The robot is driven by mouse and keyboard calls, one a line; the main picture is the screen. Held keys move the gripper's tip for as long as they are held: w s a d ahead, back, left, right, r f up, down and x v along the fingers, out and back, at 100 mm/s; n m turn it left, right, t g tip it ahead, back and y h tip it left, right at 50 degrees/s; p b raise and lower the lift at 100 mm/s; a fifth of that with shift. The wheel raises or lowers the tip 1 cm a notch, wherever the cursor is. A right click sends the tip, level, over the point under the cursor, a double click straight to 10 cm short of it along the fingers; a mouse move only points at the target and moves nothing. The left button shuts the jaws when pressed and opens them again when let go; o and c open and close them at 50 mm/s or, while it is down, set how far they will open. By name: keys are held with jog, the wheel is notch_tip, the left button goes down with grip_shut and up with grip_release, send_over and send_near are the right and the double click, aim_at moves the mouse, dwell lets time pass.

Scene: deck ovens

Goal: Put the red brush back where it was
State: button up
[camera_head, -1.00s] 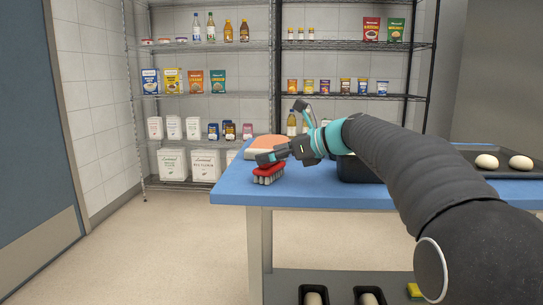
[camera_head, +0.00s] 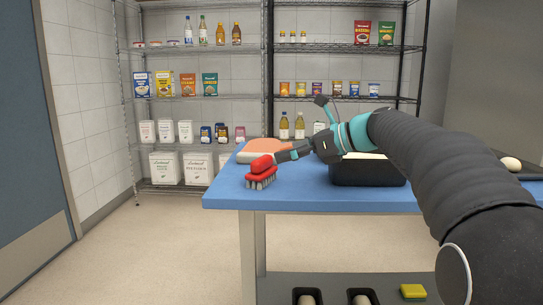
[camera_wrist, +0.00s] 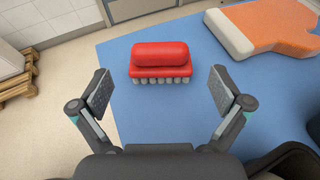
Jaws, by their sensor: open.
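The red brush (camera_head: 262,170) stands bristles down on the blue tabletop (camera_head: 310,192), near its front left corner. In the wrist view the red brush (camera_wrist: 161,60) lies beyond my fingertips, centred between them, with its pale bristles facing me. My gripper (camera_head: 286,157) is just to the right of the brush in the head view. In the wrist view my gripper (camera_wrist: 160,90) is open and empty, its two pads wide apart, and neither touches the brush.
An orange and cream item (camera_wrist: 262,25) lies behind the brush. A black container (camera_head: 368,175) stands to the right, under my arm. Wire shelves (camera_head: 190,95) with packets and bottles stand at the back.

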jog(key=v, duration=0.4)
jog(key=shift+s+d+r, duration=0.1)
jog(key=shift+s+d, duration=0.05)
jog(key=shift+d, duration=0.2)
jog(key=shift+s, duration=0.1)
jog(key=s+d+f+n+h, duration=0.3)
jog(key=s+f+n+h, duration=0.1)
jog(key=s+f+n, duration=0.3)
jog(key=s+d+f+n+h, duration=0.2)
jog(key=s+f+n+h, duration=0.2)
jog(key=s+f+n, duration=0.4)
jog(key=s+d+f+n+h, duration=0.3)
jog(key=s+f+n, duration=0.5)
jog(key=s+f, duration=0.4)
jog(key=s+h, duration=0.1)
jog(key=s, duration=0.4)
jog(key=shift+s+d+h, duration=0.3)
jog(key=shift+s, duration=0.05)
jog(key=shift+f, duration=0.15)
